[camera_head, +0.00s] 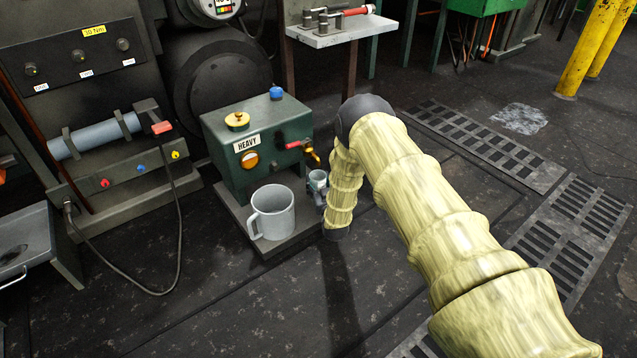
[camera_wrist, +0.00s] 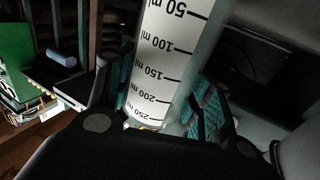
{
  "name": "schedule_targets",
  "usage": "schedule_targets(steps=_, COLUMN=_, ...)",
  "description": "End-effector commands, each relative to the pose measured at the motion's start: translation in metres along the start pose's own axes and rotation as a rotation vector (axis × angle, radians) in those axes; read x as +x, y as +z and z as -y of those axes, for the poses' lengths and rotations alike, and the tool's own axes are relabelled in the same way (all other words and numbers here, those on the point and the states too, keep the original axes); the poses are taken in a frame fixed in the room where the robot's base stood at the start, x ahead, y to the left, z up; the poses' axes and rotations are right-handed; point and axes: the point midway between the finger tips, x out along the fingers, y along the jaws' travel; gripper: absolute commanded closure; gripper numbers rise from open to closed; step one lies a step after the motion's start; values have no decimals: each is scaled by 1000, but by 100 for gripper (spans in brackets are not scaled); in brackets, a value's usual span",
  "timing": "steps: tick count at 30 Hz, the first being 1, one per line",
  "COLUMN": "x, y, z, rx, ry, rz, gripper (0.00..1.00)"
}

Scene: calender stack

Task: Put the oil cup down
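The oil cup (camera_wrist: 165,65) fills the middle of the wrist view, a clear cylinder with a white millilitre scale. My gripper (camera_wrist: 165,100) has its teal-padded fingers on both sides of it and appears shut on it. In the head view, a small grey-green cup (camera_head: 318,183) shows just left of my sleeved forearm, below the brass tap of the green HEAVY oil box (camera_head: 220,150). My fingers are mostly hidden there by the arm. I cannot tell whether the cup's base touches anything.
A large grey mug (camera_head: 272,212) stands on the dark tray (camera_head: 240,218) in front of the oil box, close left of the cup. A machine panel (camera_head: 85,60) with a hanging cable is at left. A small white-topped table (camera_head: 340,32) stands behind. Floor to the front is clear.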

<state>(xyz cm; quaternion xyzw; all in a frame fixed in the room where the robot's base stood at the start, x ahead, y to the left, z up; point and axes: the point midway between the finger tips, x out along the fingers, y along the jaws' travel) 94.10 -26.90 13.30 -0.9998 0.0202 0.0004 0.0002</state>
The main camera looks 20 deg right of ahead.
Motion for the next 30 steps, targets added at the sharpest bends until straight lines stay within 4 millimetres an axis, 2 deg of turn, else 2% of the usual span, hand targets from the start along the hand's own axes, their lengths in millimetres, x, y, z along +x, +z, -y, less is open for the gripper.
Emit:
schedule_targets(steps=1, x=0, y=0, z=0, rx=0, ry=0, rz=0, gripper=36)
schedule_targets(steps=2, x=0, y=0, z=0, rx=0, ry=0, rz=0, gripper=30)
schedule_targets(steps=3, x=0, y=0, z=0, rx=0, ry=0, rz=0, gripper=29)
schedule_targets(steps=16, x=-5, y=-4, z=0, rx=0, ry=0, rz=2, gripper=29)
schedule_targets(steps=20, x=-21, y=-6, z=0, rx=0, ry=0, rz=3, gripper=29)
schedule_targets(steps=30, x=-84, y=-6, z=0, rx=0, ry=0, rz=3, gripper=29)
